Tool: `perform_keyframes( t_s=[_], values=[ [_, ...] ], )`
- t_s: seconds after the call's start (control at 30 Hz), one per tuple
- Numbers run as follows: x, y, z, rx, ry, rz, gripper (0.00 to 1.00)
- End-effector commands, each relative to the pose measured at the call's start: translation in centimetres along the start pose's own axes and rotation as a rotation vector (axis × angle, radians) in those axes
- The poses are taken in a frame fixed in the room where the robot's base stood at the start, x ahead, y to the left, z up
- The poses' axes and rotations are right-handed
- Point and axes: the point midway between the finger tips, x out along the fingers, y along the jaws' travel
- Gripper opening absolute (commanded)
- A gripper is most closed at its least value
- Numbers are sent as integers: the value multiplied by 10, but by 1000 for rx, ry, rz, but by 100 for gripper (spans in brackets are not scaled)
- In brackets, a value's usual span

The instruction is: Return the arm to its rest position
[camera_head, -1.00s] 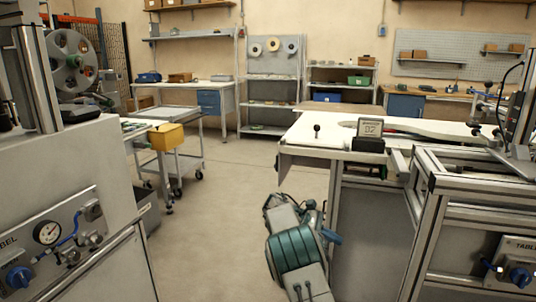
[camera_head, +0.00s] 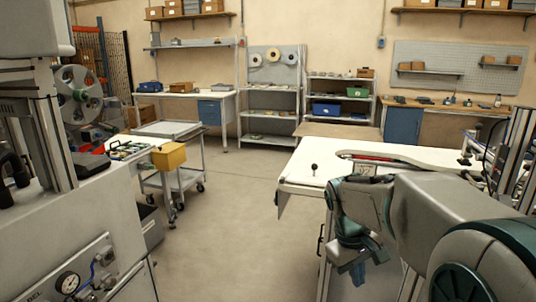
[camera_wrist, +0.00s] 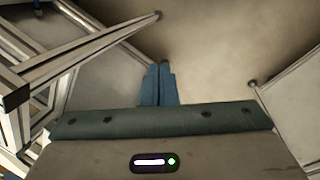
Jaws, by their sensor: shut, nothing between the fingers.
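My arm, grey and teal, fills the lower right of the head view, bent in front of the white worktable (camera_head: 300,178). My gripper hangs from the wrist and points down beside the table's front side; its blue tip (camera_head: 358,274) shows low in the head view. In the wrist view the two blue fingers (camera_wrist: 159,72) lie side by side, pressed together, with nothing between them. Pale floor and metal frame parts show beyond them. The arm hides part of the table and the small sign on it.
A machine with a gauge (camera_head: 67,283) stands close at left. A trolley (camera_head: 180,130) and a yellow box (camera_head: 169,156) are behind it. Metal frame bars (camera_wrist: 90,45) run near the fingers at left in the wrist view. The floor (camera_head: 235,210) in the middle is clear.

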Motion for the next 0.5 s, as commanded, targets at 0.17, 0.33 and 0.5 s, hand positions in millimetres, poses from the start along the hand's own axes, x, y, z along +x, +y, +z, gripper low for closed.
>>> perform_keyframes(
  t_s=[0.17,0.33,0.5],
  values=[
    [-40,-27,48,147,108,-69,0],
    [-59,-55,86,284,193,-127,0],
    [-65,-74,111,387,247,-167,0]
  ],
)
